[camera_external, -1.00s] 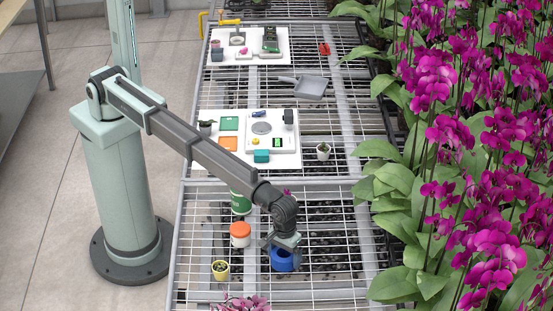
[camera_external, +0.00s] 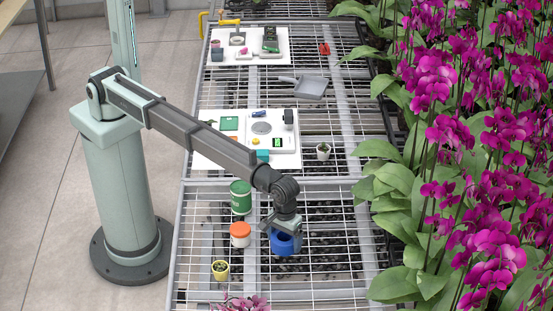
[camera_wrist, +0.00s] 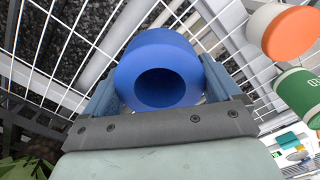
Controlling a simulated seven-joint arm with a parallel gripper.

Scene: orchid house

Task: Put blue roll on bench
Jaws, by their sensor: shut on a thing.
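The blue roll (camera_external: 284,243) is a short, thick ring with a hole in its middle. My gripper (camera_external: 285,228) is shut on it, with the roll below the fingers in the outside view. In the wrist view the blue roll (camera_wrist: 160,72) sits between the two fingers, its hole facing the camera. The bench (camera_external: 335,228) is a white wire grid top under and around the roll. I cannot tell for sure whether the roll touches the grid or hangs a little above it.
An orange-lidded white jar (camera_external: 240,235) and a green tin (camera_external: 241,197) stand just left of the roll. A white board (camera_external: 215,155) with several items lies farther back. Bare grid is free to the right.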

